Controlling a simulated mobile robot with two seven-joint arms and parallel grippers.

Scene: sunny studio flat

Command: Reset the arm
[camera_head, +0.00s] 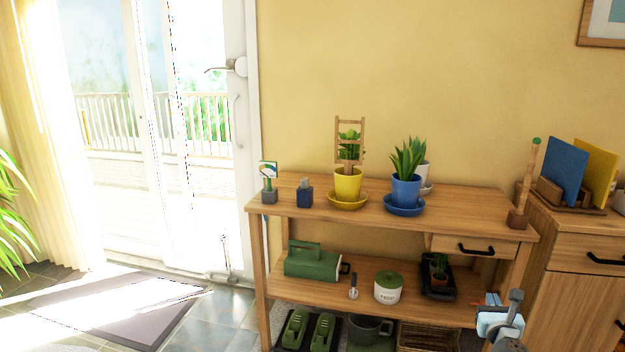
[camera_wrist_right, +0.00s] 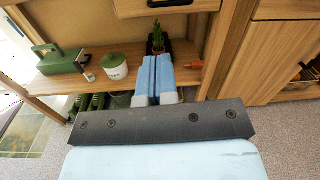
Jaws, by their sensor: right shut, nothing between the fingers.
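My right gripper (camera_head: 492,300) shows at the lower right of the head view, in front of the right end of the wooden bench (camera_head: 290,207). In the right wrist view its two blue fingers (camera_wrist_right: 155,80) lie side by side, shut with nothing between them. They point toward the lower shelf of the bench, in line with a small potted plant on a black tray (camera_wrist_right: 180,50). The gripper appears to be in front of the shelf and apart from the things on it. My left gripper is not in view.
The bench top holds a yellow pot (camera_head: 347,186) and a blue pot (camera_head: 406,192) with plants. The lower shelf holds a green toolbox (camera_head: 312,262) and a lidded white pot (camera_head: 387,293). A wooden cabinet (camera_head: 570,285) stands close at right. Floor at left is open.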

